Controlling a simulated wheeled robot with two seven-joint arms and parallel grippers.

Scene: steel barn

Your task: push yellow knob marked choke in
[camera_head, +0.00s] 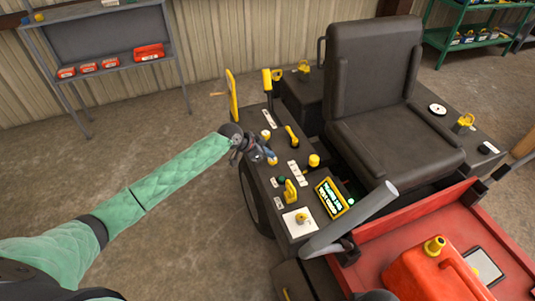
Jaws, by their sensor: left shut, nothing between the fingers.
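My left gripper (262,154) is shut and empty, over the left edge of the dark control panel (263,183). A small yellow knob (272,161) shows right at its fingertips; I cannot tell whether they touch it. Another round yellow knob (314,160) stands up from the panel to the right, clear of the gripper. White labels lie by the controls, but their print is too small to read, so I cannot tell which knob is marked choke. The gripper hides part of the panel. My right gripper is not in view.
Yellow levers (290,190) (291,136) rise from the panel, and taller ones (232,95) stand at its far end. A black seat (385,95) is to the right. A red fuel can (432,270) stands front right. Open floor lies left.

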